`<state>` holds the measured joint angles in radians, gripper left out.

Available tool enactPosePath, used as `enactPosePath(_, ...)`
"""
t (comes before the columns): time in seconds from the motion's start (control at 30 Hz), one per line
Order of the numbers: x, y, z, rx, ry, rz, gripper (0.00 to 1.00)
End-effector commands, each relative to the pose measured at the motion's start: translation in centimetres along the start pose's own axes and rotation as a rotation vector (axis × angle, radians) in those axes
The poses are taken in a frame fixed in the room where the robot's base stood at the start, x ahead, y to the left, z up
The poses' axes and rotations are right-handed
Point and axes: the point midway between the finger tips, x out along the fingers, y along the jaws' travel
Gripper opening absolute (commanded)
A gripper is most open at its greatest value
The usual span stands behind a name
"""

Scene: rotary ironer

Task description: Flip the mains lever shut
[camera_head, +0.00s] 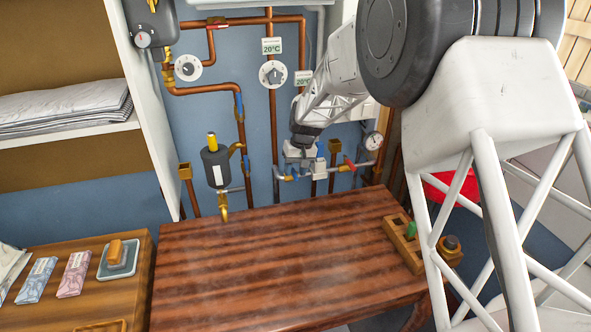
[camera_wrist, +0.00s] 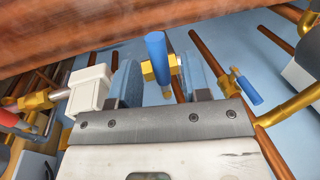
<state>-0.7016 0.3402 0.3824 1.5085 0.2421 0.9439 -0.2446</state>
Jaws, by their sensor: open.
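A blue lever (camera_wrist: 156,45) on a brass valve body (camera_wrist: 165,68) stands between the fingers of my gripper (camera_wrist: 158,75) in the wrist view. The fingers have blue pads and are spread on either side of it, with gaps, so they do not grip it. A second blue lever (camera_wrist: 248,91) sits on a brass fitting to the right. No label shows which lever is the mains one. In the head view my gripper (camera_head: 301,150) is at the pipework above the table's far edge; its fingertips are too small to make out there.
A white box (camera_wrist: 90,90) is close beside the left finger. Copper pipes, a red handle (camera_head: 350,164) and a pressure gauge (camera_head: 373,141) surround my gripper. A dark cylinder (camera_head: 215,168) hangs to the left. The wooden table (camera_head: 270,265) is mostly clear, with a wooden rack (camera_head: 403,245) at right.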

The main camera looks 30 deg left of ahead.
Motion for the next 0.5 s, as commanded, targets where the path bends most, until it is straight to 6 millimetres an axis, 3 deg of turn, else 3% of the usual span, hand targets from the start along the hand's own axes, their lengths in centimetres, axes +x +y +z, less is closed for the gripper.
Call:
enactPosePath(0.27,-1.9,0.0,0.0,0.000,0.002,0.000,0.43)
enactPosePath(0.5,-4.9,0.1,0.0,0.000,0.002,0.000,0.43)
